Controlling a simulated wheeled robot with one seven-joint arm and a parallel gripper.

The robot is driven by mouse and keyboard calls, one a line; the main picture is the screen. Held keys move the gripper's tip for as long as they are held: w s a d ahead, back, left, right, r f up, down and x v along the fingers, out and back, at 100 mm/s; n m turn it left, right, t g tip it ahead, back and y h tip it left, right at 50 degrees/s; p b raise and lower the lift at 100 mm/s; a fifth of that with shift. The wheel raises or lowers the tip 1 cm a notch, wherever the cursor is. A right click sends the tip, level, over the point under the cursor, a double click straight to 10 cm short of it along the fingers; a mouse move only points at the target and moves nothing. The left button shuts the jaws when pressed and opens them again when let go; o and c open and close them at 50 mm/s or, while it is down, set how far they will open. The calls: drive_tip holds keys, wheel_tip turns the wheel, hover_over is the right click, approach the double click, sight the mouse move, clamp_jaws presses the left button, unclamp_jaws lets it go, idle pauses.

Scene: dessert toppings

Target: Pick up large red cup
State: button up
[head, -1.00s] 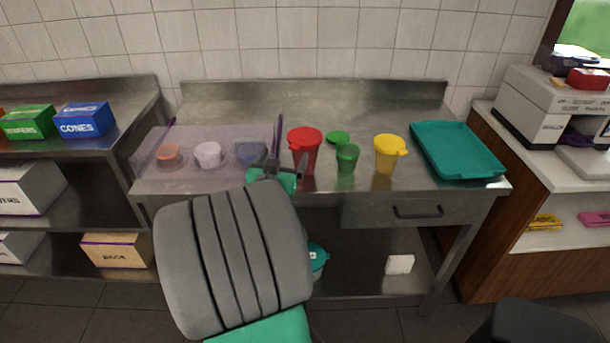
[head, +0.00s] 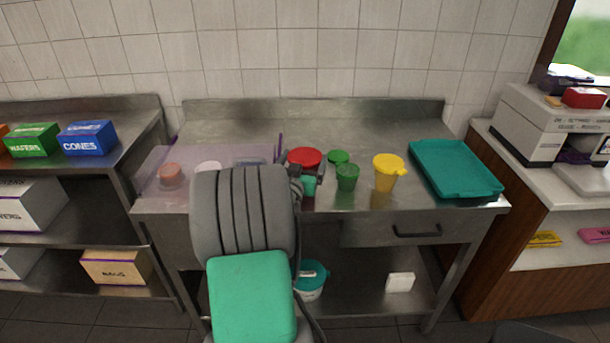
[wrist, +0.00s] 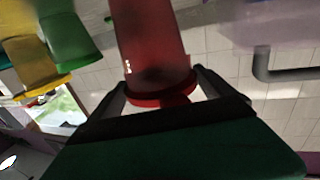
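The large red cup has a red lid (head: 305,157), which shows in the head view on the steel counter; its body is mostly hidden behind my gripper (head: 307,178). In the wrist view the translucent red cup (wrist: 150,45) fills the upper middle, with its lid rim close to my gripper (wrist: 161,80). The two dark fingers stand apart, one on each side of the cup by its rim. I cannot tell whether they touch it. My arm covers the counter's front edge left of the cup.
Right of the red cup stand a green cup (head: 347,178), a round green lid (head: 338,156) and a yellow cup (head: 387,174). A teal tray (head: 425,160) lies at the right. A clear topping holder (head: 150,172) with small tubs is at the left. The counter's back is clear.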

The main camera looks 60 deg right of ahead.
drive_tip(key=c, duration=1.2)
drive_tip(key=shift+c, duration=0.4)
drive_tip(key=shift+r, duration=0.15)
